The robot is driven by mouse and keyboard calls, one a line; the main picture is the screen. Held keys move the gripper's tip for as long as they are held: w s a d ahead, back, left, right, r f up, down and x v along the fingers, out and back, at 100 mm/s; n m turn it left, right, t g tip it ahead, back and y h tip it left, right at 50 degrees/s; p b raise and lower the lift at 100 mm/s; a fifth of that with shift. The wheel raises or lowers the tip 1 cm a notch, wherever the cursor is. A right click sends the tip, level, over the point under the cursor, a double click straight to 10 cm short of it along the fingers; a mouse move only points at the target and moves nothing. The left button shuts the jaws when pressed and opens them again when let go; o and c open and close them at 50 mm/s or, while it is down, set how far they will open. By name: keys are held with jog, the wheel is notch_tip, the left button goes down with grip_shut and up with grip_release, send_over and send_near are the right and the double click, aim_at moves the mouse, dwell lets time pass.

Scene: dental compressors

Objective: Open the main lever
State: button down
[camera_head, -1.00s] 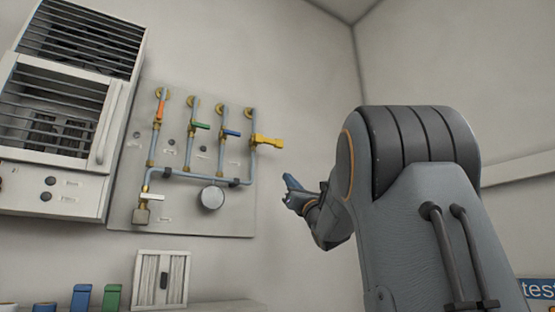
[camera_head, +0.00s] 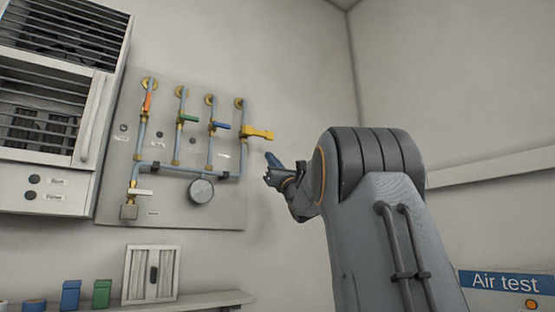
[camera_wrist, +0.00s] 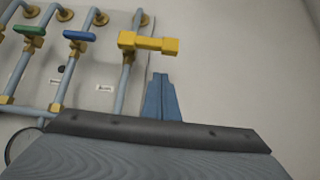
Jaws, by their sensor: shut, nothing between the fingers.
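A grey wall panel (camera_head: 219,216) carries blue pipes with several valve levers. An orange lever (camera_head: 147,103) lies along its pipe. A green lever (camera_head: 188,118), a blue lever (camera_head: 221,126) and a yellow lever (camera_head: 258,133) stick out crosswise to their pipes. A white lever (camera_head: 139,191) sits crosswise at the lower left, above a brass fitting. The labels are too small to read, so I cannot tell which lever is named main. My gripper (camera_head: 270,158) is shut and empty, just below and right of the yellow lever. In the wrist view its blue fingers (camera_wrist: 161,95) are together below the yellow lever (camera_wrist: 148,43), apparently apart from it.
A round gauge (camera_head: 201,191) hangs on the lower pipe. A white cabinet with a grille (camera_head: 50,130) is left of the panel. A shelf (camera_head: 215,299) below holds a small white cabinet (camera_head: 137,272) and blue and green boxes. An "Air test" sign (camera_head: 505,283) is at lower right.

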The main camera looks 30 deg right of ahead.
aim_at(259, 133)
jog(key=shift+w+r+p, duration=0.25)
jog(key=shift+r+p, duration=0.3)
jog(key=shift+r, duration=0.35)
jog(key=shift+w+r+p, duration=0.2)
jog(key=shift+r+p, duration=0.3)
jog(key=shift+r, duration=0.35)
jog(key=shift+w+r+p, duration=0.25)
jog(key=shift+r+p, duration=0.3)
jog(key=shift+r, duration=0.35)
jog(key=shift+d+n+y+b, duration=0.2)
jog(key=shift+n+y+b, duration=0.3)
jog(key=shift+r, duration=0.1)
